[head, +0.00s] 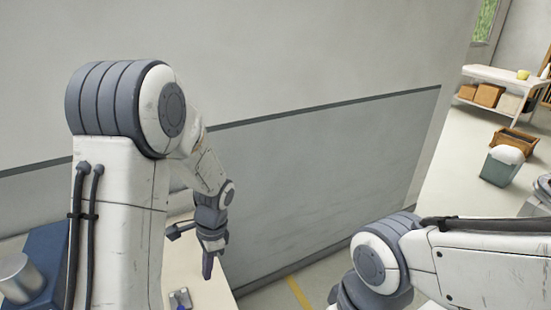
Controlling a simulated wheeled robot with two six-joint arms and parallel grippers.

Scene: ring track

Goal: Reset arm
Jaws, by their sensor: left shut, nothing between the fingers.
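My left arm rises at the left of the head view, bends at the top and hangs down. Its gripper (207,265) points downward above a pale table top (212,292), near the table's right edge. The fingers are together with nothing between them. My right arm comes in from the lower right, and its gripper is outside the picture.
A small metallic piece (180,299) lies on the table below the left gripper. A blue box (48,262) with a grey cylinder (17,278) is at the left. A grey wall (320,180) stands close behind. A bin (500,167) and shelf (500,75) are far right.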

